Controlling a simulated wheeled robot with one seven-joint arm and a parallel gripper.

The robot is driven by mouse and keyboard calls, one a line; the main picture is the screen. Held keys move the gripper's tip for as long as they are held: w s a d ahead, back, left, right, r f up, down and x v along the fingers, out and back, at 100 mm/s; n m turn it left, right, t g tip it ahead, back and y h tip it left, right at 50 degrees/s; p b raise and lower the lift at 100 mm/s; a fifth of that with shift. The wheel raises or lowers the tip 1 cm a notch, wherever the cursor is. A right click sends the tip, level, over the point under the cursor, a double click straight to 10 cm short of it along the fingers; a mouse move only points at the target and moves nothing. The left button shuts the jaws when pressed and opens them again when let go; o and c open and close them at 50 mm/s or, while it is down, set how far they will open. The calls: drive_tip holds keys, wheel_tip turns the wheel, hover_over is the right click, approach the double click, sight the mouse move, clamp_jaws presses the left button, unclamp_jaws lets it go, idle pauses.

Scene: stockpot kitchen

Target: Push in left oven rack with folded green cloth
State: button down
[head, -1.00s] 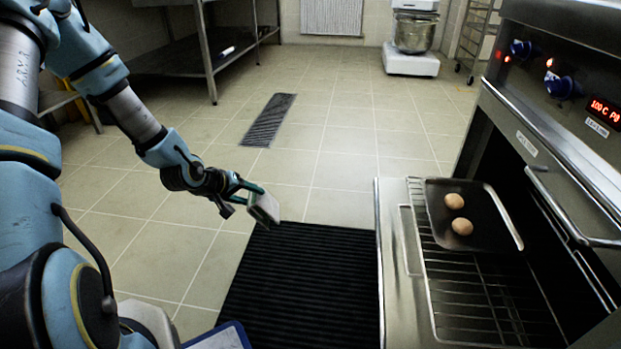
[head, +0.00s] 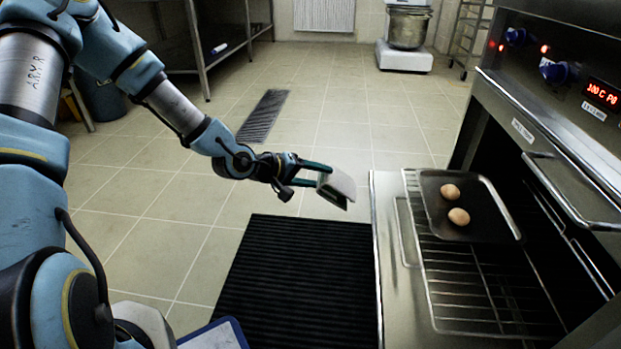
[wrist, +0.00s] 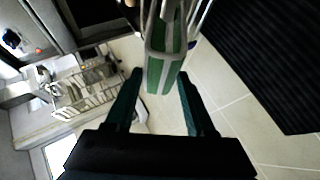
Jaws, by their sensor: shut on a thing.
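The wire oven rack (head: 480,285) is pulled out over the lowered oven door (head: 392,285). A dark tray (head: 490,213) with two round brown items, egg- or bun-like (head: 450,192), sits on its far part. My gripper (head: 325,182) is shut on the folded green cloth (head: 340,188), whose visible faces look pale with green edges. It holds the cloth in the air above the floor, left of the door and apart from the rack. In the wrist view the cloth (wrist: 165,65) stands out between the fingers, green and whitish.
A black ribbed mat (head: 290,285) lies on the tiled floor before the oven. The oven's handle (head: 575,200) and blue knobs (head: 560,72) are at right. The floor between my gripper and the door is clear.

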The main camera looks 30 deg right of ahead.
drive_tip(key=s+d+f+b, duration=0.8)
drive_tip(key=d+f+b, duration=0.1)
drive_tip(key=d+b, duration=0.1)
drive_tip(key=shift+b, duration=0.75)
idle(0.5)
drive_tip(key=shift+f, duration=0.1)
drive_tip(key=shift+p, duration=0.55)
idle(0.7)
drive_tip(key=shift+s+f, duration=0.15)
drive_tip(key=shift+f, duration=0.05)
drive_tip(key=shift+s+d+f+b, duration=0.4)
drive_tip(key=shift+s+d+f, duration=0.2)
drive_tip(key=shift+d, duration=0.15)
drive_tip(key=shift+f, duration=0.2)
idle(0.6)
drive_tip(key=shift+s+d+f+b, duration=0.45)
drive_tip(key=shift+s+d+f, duration=0.05)
drive_tip(key=shift+d+f, duration=0.15)
drive_tip(key=shift+s+d, duration=0.1)
drive_tip(key=shift+d, duration=0.05)
idle(0.3)
